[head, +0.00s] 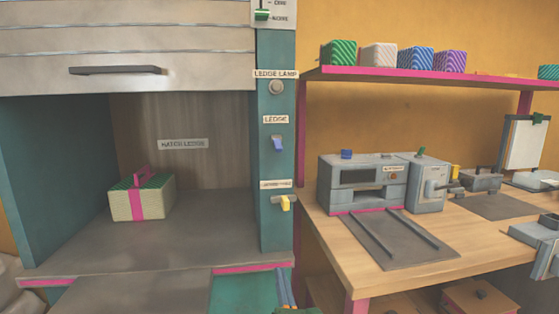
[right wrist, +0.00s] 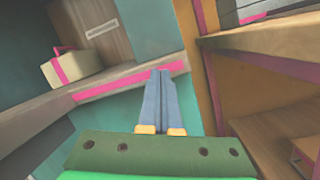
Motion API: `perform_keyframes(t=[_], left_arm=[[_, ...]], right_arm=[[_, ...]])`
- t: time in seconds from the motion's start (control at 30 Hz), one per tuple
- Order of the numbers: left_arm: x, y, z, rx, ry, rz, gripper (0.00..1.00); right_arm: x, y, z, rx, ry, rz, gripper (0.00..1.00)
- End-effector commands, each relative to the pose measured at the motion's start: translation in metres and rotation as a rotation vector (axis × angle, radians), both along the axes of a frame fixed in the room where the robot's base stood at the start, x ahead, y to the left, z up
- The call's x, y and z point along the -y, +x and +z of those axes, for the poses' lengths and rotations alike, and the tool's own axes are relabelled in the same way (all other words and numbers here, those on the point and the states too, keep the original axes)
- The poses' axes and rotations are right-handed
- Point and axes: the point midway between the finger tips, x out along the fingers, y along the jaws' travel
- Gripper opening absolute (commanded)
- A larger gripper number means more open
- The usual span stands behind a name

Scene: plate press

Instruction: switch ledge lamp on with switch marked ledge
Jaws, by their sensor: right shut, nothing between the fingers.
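The ledge lamp (head: 276,87) is a round grey disc under the label "LEDGE LAMP" on the teal post (head: 268,220); it looks unlit. Below it is the label "LEDGE" (head: 276,119), with a blue switch lever (head: 278,143) under it. My right gripper (head: 284,274) shows at the bottom of the head view, well below the switch and apart from it. In the right wrist view its blue fingers (right wrist: 160,72) are together and empty, pointing toward the pink-edged ledge. The switch cannot be made out there. My left gripper is not in view.
A yellow switch (head: 285,202) with a label too small to read sits lower on the post. A green control (head: 262,14) is at the top. A pink-ribboned box (head: 142,197) stands on the hatch ledge (head: 225,225). A wooden counter (head: 350,245) with machines is right.

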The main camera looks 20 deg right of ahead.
Motion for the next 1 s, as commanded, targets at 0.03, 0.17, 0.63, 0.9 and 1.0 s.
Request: perform_keyframes(t=[0.03,0.17,0.63,0.9,1.0], left_arm=[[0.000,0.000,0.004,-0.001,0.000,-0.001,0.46],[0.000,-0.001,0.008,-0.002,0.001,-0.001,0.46],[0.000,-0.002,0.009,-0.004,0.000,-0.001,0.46],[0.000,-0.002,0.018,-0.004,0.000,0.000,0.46],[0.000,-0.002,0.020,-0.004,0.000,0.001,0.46]], right_arm=[[-0.001,-0.002,0.037,0.068,-0.092,-0.023,0.00],[-0.006,-0.016,0.110,0.218,-0.311,-0.111,0.00],[-0.011,-0.037,0.165,0.339,-0.481,-0.213,0.00],[-0.005,-0.016,0.186,0.338,-0.480,-0.214,0.00],[0.000,0.001,0.199,0.339,-0.479,-0.213,0.00]])
